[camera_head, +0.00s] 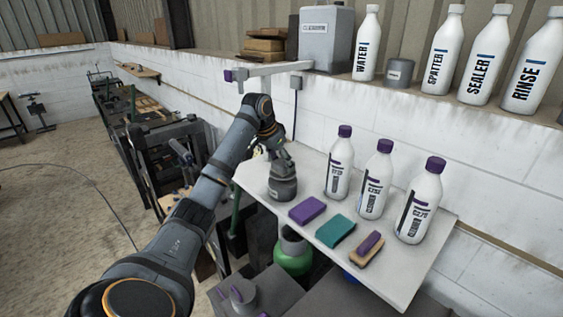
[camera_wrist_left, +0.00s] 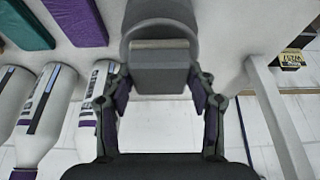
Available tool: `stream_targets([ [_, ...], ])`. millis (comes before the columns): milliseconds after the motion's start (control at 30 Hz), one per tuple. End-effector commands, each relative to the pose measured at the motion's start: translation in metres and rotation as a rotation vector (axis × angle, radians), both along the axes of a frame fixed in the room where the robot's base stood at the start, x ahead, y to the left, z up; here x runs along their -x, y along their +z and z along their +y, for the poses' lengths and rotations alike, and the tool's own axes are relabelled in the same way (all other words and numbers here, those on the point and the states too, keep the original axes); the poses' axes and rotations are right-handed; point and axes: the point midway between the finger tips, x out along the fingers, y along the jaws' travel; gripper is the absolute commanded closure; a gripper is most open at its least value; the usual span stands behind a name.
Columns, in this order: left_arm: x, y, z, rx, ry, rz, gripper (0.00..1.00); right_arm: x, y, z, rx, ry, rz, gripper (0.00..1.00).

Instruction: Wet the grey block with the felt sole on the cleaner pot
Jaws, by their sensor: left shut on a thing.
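My left gripper (camera_head: 277,160) reaches down over a dark grey round pot (camera_head: 284,190) at the left end of the white table. In the left wrist view, my left gripper (camera_wrist_left: 160,100) has its two fingers on either side of a grey block (camera_wrist_left: 160,75). A paler strip, seemingly the felt sole (camera_wrist_left: 160,44), is on the block's far face. The round pot (camera_wrist_left: 160,22) shows just beyond it. The block is mostly hidden by the gripper in the head view. I cannot tell whether the felt touches the pot. My right gripper is not in view.
A purple pad (camera_head: 307,210), a teal pad (camera_head: 335,231) and a purple-and-tan block (camera_head: 367,249) lie right of the pot. Three purple-capped bottles (camera_head: 376,180) stand behind. A wall bracket (camera_head: 270,69) juts out above. White bottles (camera_head: 483,58) line the ledge.

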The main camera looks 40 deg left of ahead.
Motion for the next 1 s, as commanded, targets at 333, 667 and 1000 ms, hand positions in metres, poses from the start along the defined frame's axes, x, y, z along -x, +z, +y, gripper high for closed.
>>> stream_targets([
  [333, 0.000, -0.005, 0.000, 0.000, 0.000, 0.000, 0.69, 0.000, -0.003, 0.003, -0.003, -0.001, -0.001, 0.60],
  [667, 0.000, -0.009, 0.000, 0.000, 0.000, 0.000, 0.69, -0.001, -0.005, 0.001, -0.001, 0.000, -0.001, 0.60],
  [1000, 0.000, -0.012, 0.000, 0.000, 0.000, 0.000, 0.69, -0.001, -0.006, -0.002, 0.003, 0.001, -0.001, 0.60],
])
